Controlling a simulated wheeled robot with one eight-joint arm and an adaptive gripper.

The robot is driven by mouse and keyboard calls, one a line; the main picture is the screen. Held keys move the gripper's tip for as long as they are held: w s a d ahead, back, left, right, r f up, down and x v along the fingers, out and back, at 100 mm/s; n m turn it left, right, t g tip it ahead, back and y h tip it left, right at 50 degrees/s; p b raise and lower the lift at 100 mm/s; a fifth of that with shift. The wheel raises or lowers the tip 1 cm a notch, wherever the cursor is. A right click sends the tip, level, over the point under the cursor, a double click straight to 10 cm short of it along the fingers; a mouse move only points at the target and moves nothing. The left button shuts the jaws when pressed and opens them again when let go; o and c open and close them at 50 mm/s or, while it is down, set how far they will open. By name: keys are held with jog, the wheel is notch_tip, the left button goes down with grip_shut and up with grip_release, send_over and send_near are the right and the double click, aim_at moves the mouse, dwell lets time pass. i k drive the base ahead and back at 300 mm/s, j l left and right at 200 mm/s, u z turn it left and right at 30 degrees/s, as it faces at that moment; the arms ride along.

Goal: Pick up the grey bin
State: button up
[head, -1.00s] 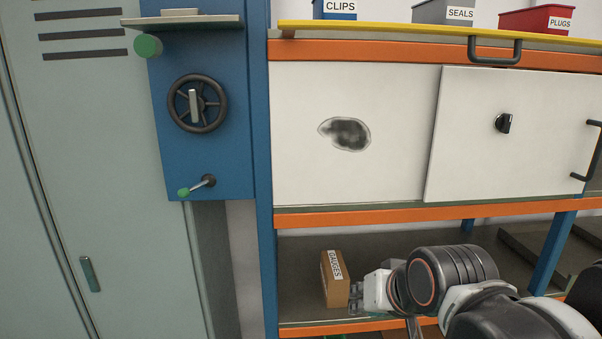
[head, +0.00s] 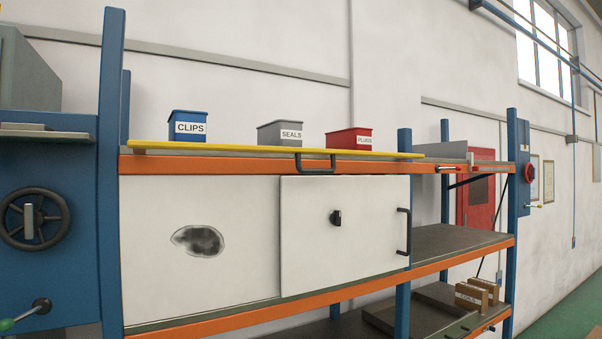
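The grey bin (head: 283,136), labelled SEALS, stands upright on the top shelf in the head view. It sits between the blue CLIPS bin (head: 188,126) on its left and the red PLUGS bin (head: 349,139) on its right. The yellow front edge (head: 230,150) of the top shelf runs in front of all three bins. My gripper is not in the head view now.
A dark handle (head: 315,164) also hangs at the yellow edge. Blue posts (head: 112,190) flank the shelving. Brown boxes (head: 471,296) stand lower right.

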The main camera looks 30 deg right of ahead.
aim_at(278, 133)
jog(key=l+u, duration=0.1)
jog(key=u, duration=0.3)
jog(key=i+l+u, duration=0.1)
jog(key=u, duration=0.35)
jog(key=l+u, duration=0.1)
jog(key=u, duration=0.3)
jog(key=l+u, duration=0.15)
jog(key=u, duration=0.25)
jog(key=l+u, duration=0.1)
jog(key=u, duration=0.3)
jog(key=z, duration=2.35)
jog(key=i+j, duration=0.05)
